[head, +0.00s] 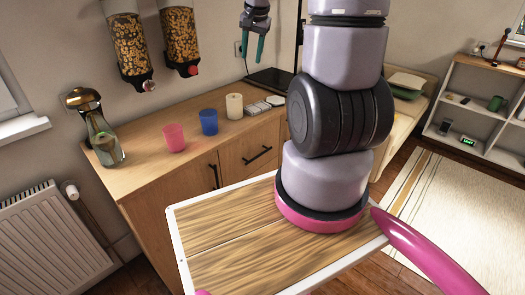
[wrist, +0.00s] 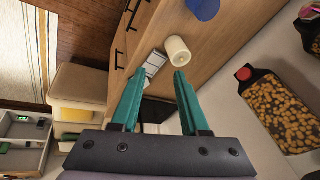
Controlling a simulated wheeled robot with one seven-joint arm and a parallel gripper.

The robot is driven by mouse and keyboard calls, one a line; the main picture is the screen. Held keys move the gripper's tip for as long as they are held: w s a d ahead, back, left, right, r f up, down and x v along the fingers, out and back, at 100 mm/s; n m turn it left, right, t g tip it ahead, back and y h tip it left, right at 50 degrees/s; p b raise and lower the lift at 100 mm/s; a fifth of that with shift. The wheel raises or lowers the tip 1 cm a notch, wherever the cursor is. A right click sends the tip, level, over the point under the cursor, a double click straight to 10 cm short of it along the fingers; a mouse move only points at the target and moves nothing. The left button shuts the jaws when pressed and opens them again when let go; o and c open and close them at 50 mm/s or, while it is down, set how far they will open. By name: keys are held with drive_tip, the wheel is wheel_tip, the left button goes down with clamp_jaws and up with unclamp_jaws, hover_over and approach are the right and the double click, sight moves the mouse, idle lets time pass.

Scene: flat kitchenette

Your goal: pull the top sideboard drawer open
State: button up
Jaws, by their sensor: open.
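The wooden sideboard (head: 140,193) stands along the wall. Its top drawer (head: 237,156) has a black bar handle (head: 257,155) on the front, and the drawer looks shut. In the wrist view the sideboard's dark handles, one of them a bar (wrist: 119,60), show at upper left, beyond my fingers. My gripper (head: 253,56) has teal fingers and hangs high above the back of the sideboard top, well away from the handle. In the wrist view my gripper (wrist: 159,78) is open with nothing between its fingers. Lower parts of the sideboard are hidden behind my body.
On the sideboard top are a glass bottle (head: 103,140), pink cup (head: 174,137), blue cup (head: 209,122), cream cup (head: 234,106) and small pale items (head: 260,107). Two cereal dispensers (head: 131,45) hang on the wall. A radiator (head: 50,240) is at left, a rug (head: 450,200) at right.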

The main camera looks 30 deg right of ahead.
drive_tip(key=w+d+f+m+g, duration=0.1)
drive_tip(key=w+d+f, duration=0.1)
drive_tip(key=f, duration=0.5)
drive_tip(key=w+d+f+m, duration=0.1)
drive_tip(key=w+d+f, duration=0.2)
drive_tip(key=f, duration=0.5)
drive_tip(key=m+g+y, duration=0.1)
drive_tip(key=m, duration=0.2)
approach(262, 154)
drive_tip(key=f, duration=0.2)
drive_tip(key=w+f, duration=0.1)
drive_tip(key=f, duration=0.4)
drive_tip(key=shift+w+a+f, duration=0.2)
drive_tip(key=shift+w+a, duration=0.05)
drive_tip(key=shift+w, duration=0.1)
clamp_jaws()
